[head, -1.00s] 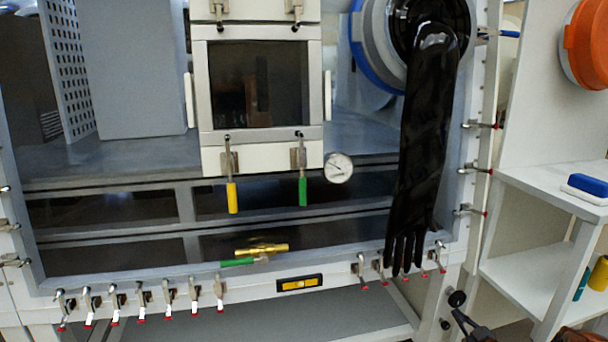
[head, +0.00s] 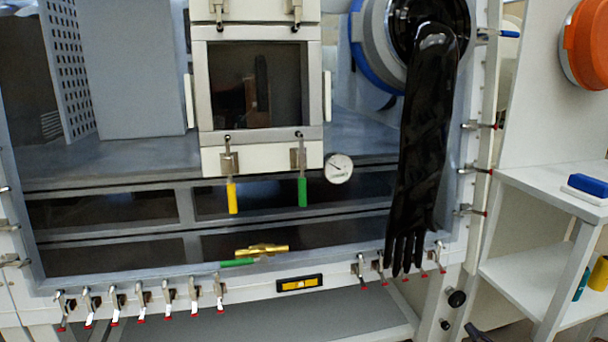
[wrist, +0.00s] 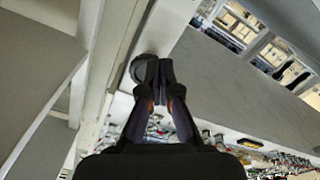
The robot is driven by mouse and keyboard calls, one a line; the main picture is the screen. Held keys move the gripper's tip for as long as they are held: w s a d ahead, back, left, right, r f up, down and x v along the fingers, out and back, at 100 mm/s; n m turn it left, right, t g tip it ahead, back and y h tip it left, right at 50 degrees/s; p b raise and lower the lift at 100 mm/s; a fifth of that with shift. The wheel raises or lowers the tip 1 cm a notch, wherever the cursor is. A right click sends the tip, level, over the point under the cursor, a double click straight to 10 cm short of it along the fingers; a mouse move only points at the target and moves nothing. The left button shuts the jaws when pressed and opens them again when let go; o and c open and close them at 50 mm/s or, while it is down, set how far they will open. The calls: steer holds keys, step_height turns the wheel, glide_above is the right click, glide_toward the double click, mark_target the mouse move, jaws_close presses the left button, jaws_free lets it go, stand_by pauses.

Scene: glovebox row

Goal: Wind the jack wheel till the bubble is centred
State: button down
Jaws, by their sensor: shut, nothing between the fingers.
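The spirit level (head: 299,283) is a yellow bar in a black frame on the glovebox's lower front rail. Its bubble is too small to read. A small black round wheel (head: 456,298) sits on the right leg below the rail, with a smaller dark knob (head: 445,324) under it. In the wrist view, a dark round knob (wrist: 144,67), which looks like the wheel, lies just left of the fingertips. My gripper (wrist: 166,72) is shut and empty, its tips close beside that knob. I cannot tell whether they touch.
Several red-tipped clamps (head: 167,296) line the lower rail. A black glove (head: 425,150) hangs from the port above the wheel. A white shelf unit (head: 530,275) stands to the right, leaving a narrow gap beside the leg.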

steer(key=w+d+r+p, duration=0.1)
steer(key=w+r+p, duration=0.1)
steer(key=w, duration=0.4)
steer(key=shift+w+d+r+p, duration=0.3)
steer(key=shift+d+p, duration=0.05)
steer(key=shift+p, duration=0.55)
steer(key=shift+s+a+f, duration=0.25)
steer(key=shift+a+f, duration=0.5)
steer(key=shift+a, duration=0.2)
stand_by(0.8)
steer(key=shift+s+a+f+p, duration=0.1)
steer(key=shift+a+p, duration=0.3)
steer(key=shift+a, duration=0.2)
stand_by(0.4)
steer(key=shift+f, duration=0.15)
steer(key=v, duration=0.6)
steer(key=shift+f, duration=0.3)
